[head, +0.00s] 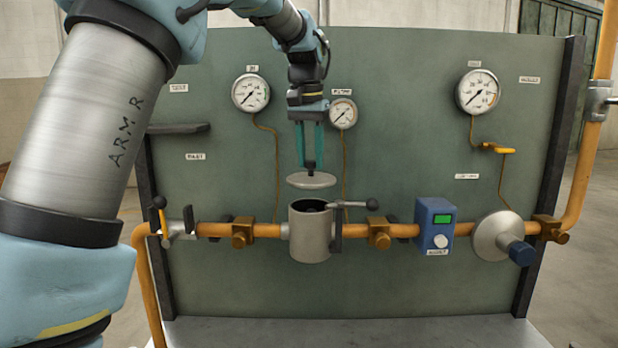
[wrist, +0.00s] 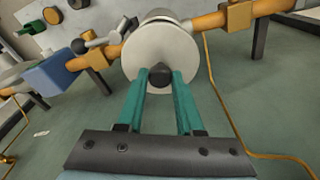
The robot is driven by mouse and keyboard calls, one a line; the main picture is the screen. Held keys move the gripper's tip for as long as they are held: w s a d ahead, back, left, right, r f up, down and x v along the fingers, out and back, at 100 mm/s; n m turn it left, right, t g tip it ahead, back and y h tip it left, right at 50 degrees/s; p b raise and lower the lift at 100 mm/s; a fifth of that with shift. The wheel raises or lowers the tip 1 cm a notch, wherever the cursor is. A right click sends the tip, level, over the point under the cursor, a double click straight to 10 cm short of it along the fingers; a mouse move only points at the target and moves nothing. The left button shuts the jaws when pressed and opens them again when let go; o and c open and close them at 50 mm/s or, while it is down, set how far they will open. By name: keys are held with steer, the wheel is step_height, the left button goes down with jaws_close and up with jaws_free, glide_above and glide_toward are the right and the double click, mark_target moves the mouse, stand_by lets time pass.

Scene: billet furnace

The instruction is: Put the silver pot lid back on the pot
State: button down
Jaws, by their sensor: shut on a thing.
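The silver pot lid (head: 311,181) is a pale round disc with a dark knob. My gripper (head: 311,170) is shut on the knob and holds the lid roughly level. The lid hangs a little above the silver pot (head: 309,238), with a visible gap between them. The pot is an open upright cylinder on the orange pipe, and its dark inside shows. In the wrist view my gripper (wrist: 160,76) has its teal fingers on the knob. The lid (wrist: 160,52) hides most of the pot (wrist: 158,16) there.
A lever handle with a dark ball (head: 371,204) sticks out right of the pot's rim. A blue box (head: 434,226) and a round silver fitting (head: 499,236) sit further right on the pipe (head: 400,230). Gauges (head: 343,113) are on the green panel behind.

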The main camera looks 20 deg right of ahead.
mark_target(310, 162)
step_height(310, 162, down, 4)
steer(key=shift+p, duration=0.7)
steer(key=shift+f, duration=0.35)
steer(key=shift+f, duration=0.35)
steer(key=c, duration=0.5)
jaws_free()
steer(key=shift+c, duration=0.2)
steer(key=shift+r, duration=0.65)
step_height(310, 162, up, 11)
steer(key=s+a+b, duration=0.1)
steer(key=b, duration=0.1)
steer(key=shift+r+b, duration=0.2)
steer(key=shift+b, duration=0.1)
